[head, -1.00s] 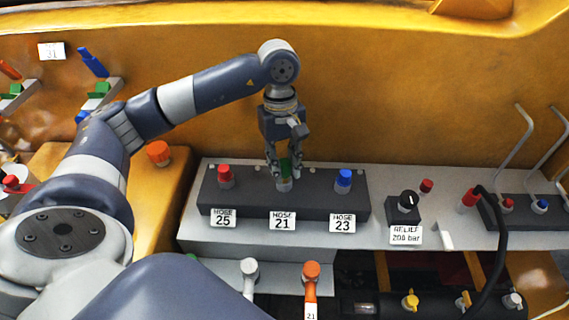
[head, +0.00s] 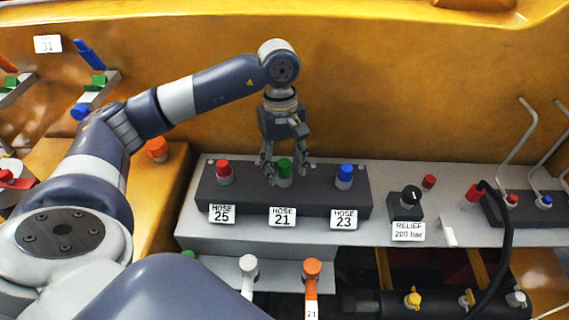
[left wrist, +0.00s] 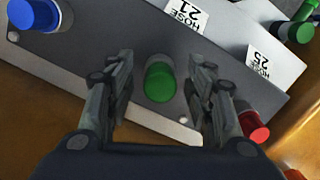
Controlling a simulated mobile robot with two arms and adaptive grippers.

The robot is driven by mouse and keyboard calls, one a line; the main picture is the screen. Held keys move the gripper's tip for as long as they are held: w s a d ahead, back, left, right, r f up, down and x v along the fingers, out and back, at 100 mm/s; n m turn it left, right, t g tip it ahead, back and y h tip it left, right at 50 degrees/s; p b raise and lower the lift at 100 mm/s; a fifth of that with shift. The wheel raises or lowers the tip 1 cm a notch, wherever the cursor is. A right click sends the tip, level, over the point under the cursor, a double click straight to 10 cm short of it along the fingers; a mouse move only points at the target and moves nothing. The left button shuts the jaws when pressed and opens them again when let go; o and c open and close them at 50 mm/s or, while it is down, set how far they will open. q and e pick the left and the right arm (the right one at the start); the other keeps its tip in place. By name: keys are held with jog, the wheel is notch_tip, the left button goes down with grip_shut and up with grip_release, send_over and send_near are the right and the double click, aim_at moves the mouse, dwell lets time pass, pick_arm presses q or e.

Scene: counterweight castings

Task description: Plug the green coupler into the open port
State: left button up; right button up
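The green coupler (head: 284,166) stands upright in the middle position of the dark port block (head: 312,203), behind the HOSE 21 label (head: 282,217). It also shows in the left wrist view (left wrist: 159,83). My left gripper (head: 285,174) is open, pointing down, with one finger on each side of the coupler. In the left wrist view a clear gap shows between each finger and the coupler, and the gripper (left wrist: 164,72) holds nothing. How deep the coupler sits in its port is hard to tell. My right gripper is not in view.
A red coupler (head: 223,168) at HOSE 25 and a blue coupler (head: 345,172) at HOSE 23 flank the green one closely. The relief knob (head: 411,194) stands to the right. White (head: 249,265) and orange (head: 312,268) levers stand in front. A yellow wall (head: 400,90) rises behind.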

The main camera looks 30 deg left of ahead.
aim_at(282, 159)
pick_arm(q)
notch_tip(282, 159, up, 12)
jog(key=a, duration=0.1)
jog(key=shift+w, duration=0.35)
jog(key=shift+f, duration=0.1)
dwell(0.7)
